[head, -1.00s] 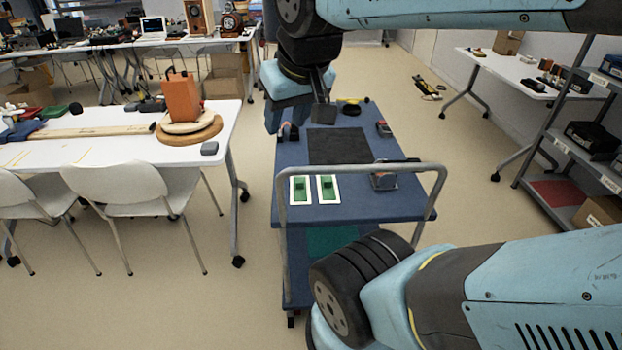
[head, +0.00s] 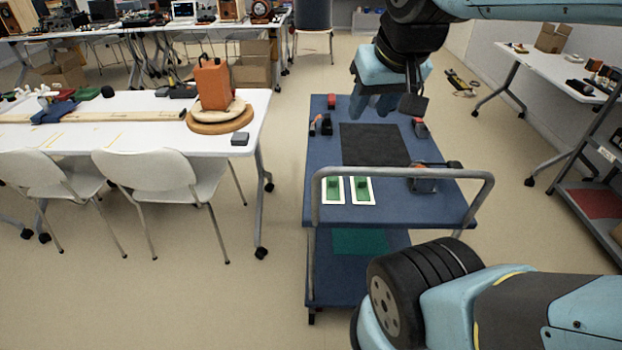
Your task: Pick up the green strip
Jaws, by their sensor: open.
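Two green strips lie side by side on white cards on the top of a blue cart, near its front left: a left strip (head: 334,184) and a right strip (head: 362,184). Each has a darker green raised part. I cannot tell which one the task means. My gripper (head: 388,106) is open and appears empty. It hangs over the far part of the cart, beyond the strips and apart from them. Part of the cart's far edge is hidden behind it.
The blue cart (head: 440,211) carries a dark mat (head: 374,146), a clamp-like device (head: 424,180) and small items along its edges. Its grey handle (head: 400,171) rises in front. A white table (head: 90,138) with chairs stands left. Open floor lies between.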

